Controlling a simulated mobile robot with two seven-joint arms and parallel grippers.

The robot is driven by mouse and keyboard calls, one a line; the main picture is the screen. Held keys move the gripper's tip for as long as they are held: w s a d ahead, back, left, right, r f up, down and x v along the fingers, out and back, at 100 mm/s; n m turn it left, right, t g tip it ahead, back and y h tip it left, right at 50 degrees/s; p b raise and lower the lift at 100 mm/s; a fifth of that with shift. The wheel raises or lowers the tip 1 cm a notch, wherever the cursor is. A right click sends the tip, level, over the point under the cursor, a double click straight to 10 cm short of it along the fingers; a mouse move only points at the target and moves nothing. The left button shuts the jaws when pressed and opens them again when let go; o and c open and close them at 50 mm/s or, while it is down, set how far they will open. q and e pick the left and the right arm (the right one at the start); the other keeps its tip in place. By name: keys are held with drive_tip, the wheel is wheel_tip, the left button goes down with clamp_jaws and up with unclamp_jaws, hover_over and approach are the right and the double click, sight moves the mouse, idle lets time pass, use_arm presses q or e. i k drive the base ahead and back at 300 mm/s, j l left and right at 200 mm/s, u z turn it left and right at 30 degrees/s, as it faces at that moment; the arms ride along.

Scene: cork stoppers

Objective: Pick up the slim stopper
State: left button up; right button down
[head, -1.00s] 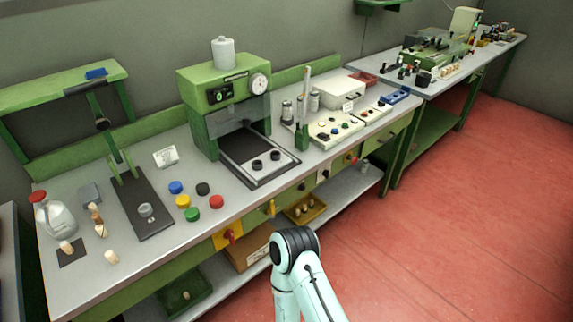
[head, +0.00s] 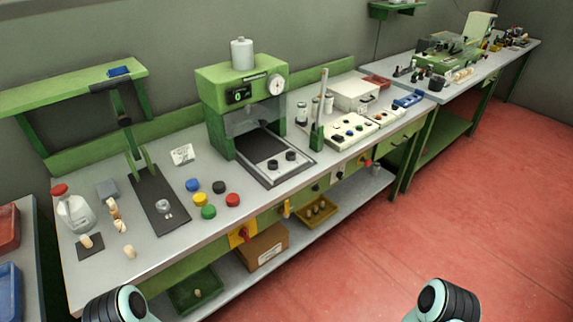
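Several light cork stoppers stand or lie at the left end of the grey workbench (head: 205,238). One stopper (head: 86,242) is on a small dark pad (head: 92,252). Another stopper (head: 129,252) is on the bare bench near the front edge. Two more stoppers, one of them lower (head: 117,227), are close together behind these. At this size I cannot tell which one is the slim stopper. Only rounded dark-and-pale parts of my arms show at the bottom edge, left and right. Neither gripper's fingers are in view.
A red-capped bottle (head: 73,210) stands left of the stoppers. A lever press with a dark base (head: 158,212) and several coloured caps (head: 208,211) are to their right. A green machine (head: 240,92) stands further back. More corks lie in a yellow tray (head: 318,212) and a green tray (head: 190,300) below.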

sight(84, 239)
drive_tip(key=u, duration=1.65)
